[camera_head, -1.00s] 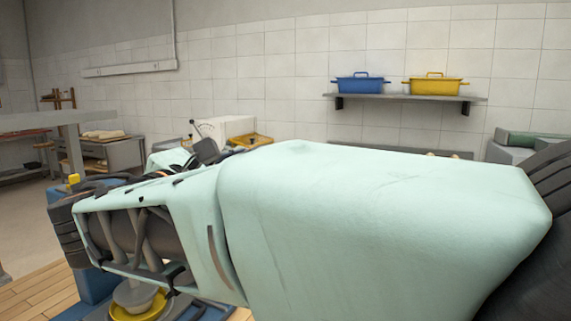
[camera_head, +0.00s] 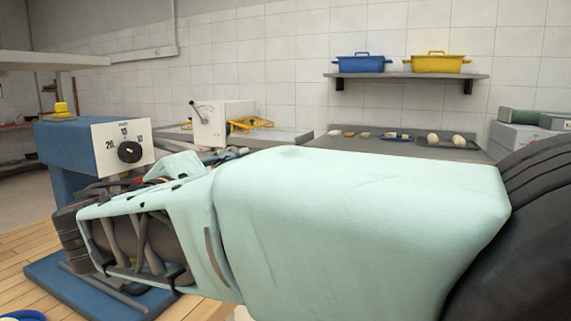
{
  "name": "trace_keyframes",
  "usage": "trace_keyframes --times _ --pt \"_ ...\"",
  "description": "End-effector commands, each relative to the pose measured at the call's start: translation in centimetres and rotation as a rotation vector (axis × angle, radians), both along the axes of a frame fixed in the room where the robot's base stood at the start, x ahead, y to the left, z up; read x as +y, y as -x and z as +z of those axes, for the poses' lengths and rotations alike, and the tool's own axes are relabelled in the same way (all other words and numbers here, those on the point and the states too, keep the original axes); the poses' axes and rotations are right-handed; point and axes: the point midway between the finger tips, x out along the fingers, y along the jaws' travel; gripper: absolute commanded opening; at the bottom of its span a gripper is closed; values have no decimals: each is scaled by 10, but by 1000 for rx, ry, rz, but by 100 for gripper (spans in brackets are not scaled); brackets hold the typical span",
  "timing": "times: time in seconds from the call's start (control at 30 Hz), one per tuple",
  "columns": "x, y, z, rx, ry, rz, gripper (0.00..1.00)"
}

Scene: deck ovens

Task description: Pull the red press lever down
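A blue machine (camera_head: 65,160) with a white dial panel (camera_head: 108,142) and black knob stands at the left on a wooden surface. A small red bit (camera_head: 138,181) shows just below the panel, almost covered by my arm; I cannot tell whether it is the press lever. My large pale green arm crosses the lower middle and hides much of the area right of the blue machine. Some pale green and dark parts of mine show just behind it, near the red bit. My gripper's fingers cannot be made out, nor whether they touch anything.
A white box with a dark-knobbed lever (camera_head: 210,122) stands on a back counter beside a yellow item (camera_head: 250,125). A dark counter (camera_head: 400,146) holds several small loaves. Blue (camera_head: 360,64) and yellow (camera_head: 437,63) pots sit on a wall shelf (camera_head: 405,76).

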Motion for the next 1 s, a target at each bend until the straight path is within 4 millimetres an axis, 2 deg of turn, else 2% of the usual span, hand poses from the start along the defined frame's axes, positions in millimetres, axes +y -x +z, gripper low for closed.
trace_keyframes --times 0.03,0.1,0.53,0.57,0.7,1.0 --pt "6 -1 -7 6 6 16 0" --pt "7 -1 -9 7 6 16 0" --pt "8 0 -16 18 8 16 0" --pt "8 0 -16 18 8 16 23" --pt "8 0 -16 18 8 16 39" --pt "9 2 -15 16 7 17 39"
